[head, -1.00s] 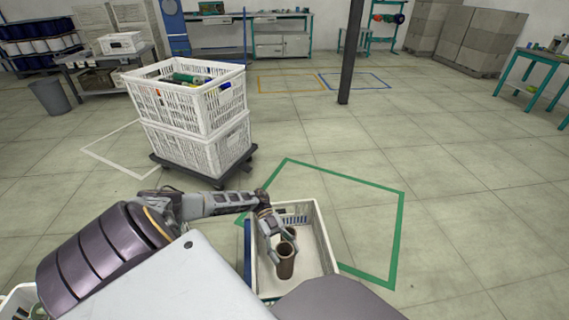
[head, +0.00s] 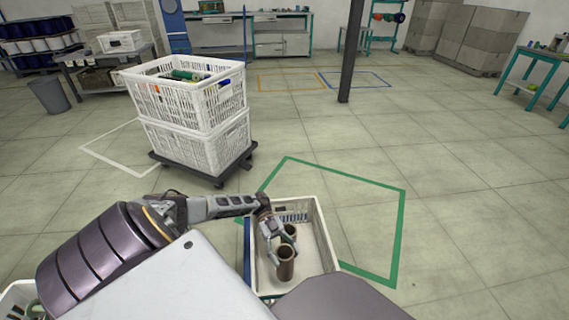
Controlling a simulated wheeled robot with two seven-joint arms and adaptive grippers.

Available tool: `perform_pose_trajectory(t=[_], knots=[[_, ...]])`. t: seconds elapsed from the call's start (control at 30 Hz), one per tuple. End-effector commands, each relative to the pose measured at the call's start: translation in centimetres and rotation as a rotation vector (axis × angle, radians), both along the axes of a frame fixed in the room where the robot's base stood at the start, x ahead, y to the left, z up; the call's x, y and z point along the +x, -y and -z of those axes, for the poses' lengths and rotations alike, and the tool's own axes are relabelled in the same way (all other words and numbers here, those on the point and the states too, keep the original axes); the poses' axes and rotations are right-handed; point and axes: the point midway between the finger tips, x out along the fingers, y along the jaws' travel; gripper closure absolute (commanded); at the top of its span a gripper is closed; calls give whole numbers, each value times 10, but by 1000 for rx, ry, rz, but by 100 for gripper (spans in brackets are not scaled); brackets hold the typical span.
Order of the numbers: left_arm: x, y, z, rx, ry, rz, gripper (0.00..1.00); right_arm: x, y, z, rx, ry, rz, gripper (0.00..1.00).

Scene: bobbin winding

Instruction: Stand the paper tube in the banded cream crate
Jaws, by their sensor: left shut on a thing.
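The cream crate (head: 327,245) stands on the floor below me, with a blue band along its left side. A brown paper tube (head: 286,268) stands upright inside the crate, its open end up. A second brown tube end (head: 290,231) shows just behind it, partly hidden by the fingers. My left gripper (head: 280,250) reaches down into the crate and is shut on the front paper tube near its top. Whether the tube's foot touches the crate floor cannot be told. My right gripper is not in view.
A green floor outline (head: 403,220) runs around the crate's far and right sides. Two stacked white crates (head: 190,112) stand on a dark dolly (head: 215,181) beyond my left arm. A dark post (head: 350,60) stands farther back. The floor to the right is clear.

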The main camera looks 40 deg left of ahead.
Motion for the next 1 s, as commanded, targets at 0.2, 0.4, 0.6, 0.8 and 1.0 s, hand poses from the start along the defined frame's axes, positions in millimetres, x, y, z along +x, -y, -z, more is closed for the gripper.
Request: perform_pose_trajectory(t=[0.2,0.4,0.6,0.8,1.0], knots=[[0,0,4,0,0,0,78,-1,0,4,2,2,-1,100],[0,0,3,0,0,0,78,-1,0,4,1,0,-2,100],[0,0,7,0,0,-1,78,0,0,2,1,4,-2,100],[0,0,10,-1,0,-1,78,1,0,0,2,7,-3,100],[0,0,14,-1,-1,0,78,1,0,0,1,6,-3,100]])
